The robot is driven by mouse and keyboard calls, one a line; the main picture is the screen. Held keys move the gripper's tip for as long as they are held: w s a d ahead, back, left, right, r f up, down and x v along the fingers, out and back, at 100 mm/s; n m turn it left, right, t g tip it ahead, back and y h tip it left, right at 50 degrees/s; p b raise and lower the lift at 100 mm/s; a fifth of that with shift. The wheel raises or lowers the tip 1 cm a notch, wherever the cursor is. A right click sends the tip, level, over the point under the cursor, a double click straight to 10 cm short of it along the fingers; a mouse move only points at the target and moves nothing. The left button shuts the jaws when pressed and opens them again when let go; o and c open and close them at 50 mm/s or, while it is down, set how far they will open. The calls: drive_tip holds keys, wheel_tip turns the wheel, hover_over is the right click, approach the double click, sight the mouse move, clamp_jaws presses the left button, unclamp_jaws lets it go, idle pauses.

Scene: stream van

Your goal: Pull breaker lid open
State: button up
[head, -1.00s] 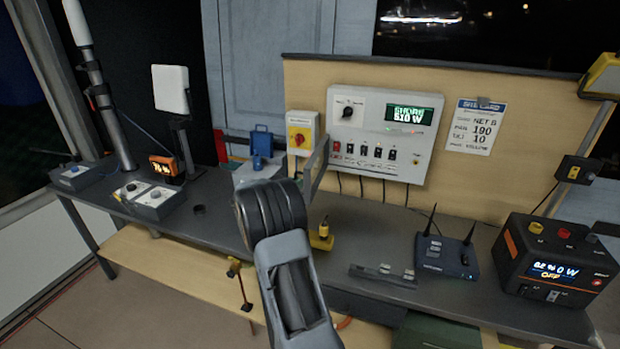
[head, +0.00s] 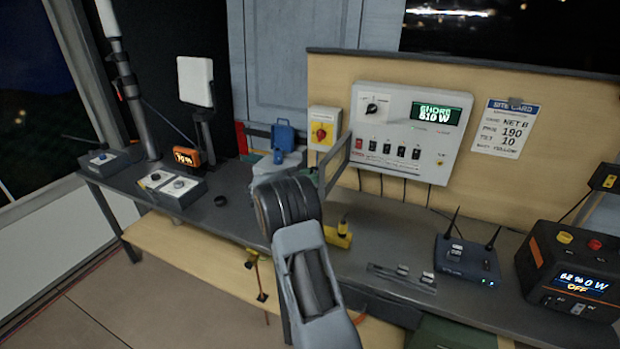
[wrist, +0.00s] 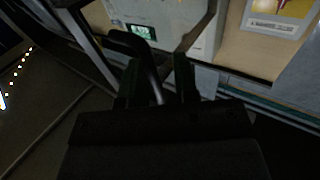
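The breaker panel (head: 405,130) is a white box on the wooden board, with a green display, a dial and a row of small switches. A grey frame (head: 338,165), which looks like its lid, stands out from the panel's lower left side towards my arm. In the wrist view, a dark looped bar (wrist: 133,42), perhaps the lid handle, passes between the fingers of my gripper (wrist: 157,82). The fingers show a gap; contact with the bar is not clear. The panel's display also shows in the wrist view.
A yellow box with a red rotary switch (head: 324,134) is left of the panel. On the bench (head: 235,215) stand a blue router (head: 466,262), a black power unit (head: 570,270), a yellow item (head: 340,236) and grey control boxes (head: 172,188). A site card (head: 505,128) hangs right.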

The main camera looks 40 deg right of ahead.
drive_tip(key=shift+o, duration=0.4)
drive_tip(key=shift+w+a+f, duration=0.1)
drive_tip(key=shift+a, duration=0.05)
drive_tip(key=shift+a, duration=0.15)
drive_tip(key=w+a+b, duration=0.2)
drive_tip(key=a, duration=1.1)
drive_tip(key=shift+a, duration=0.2)
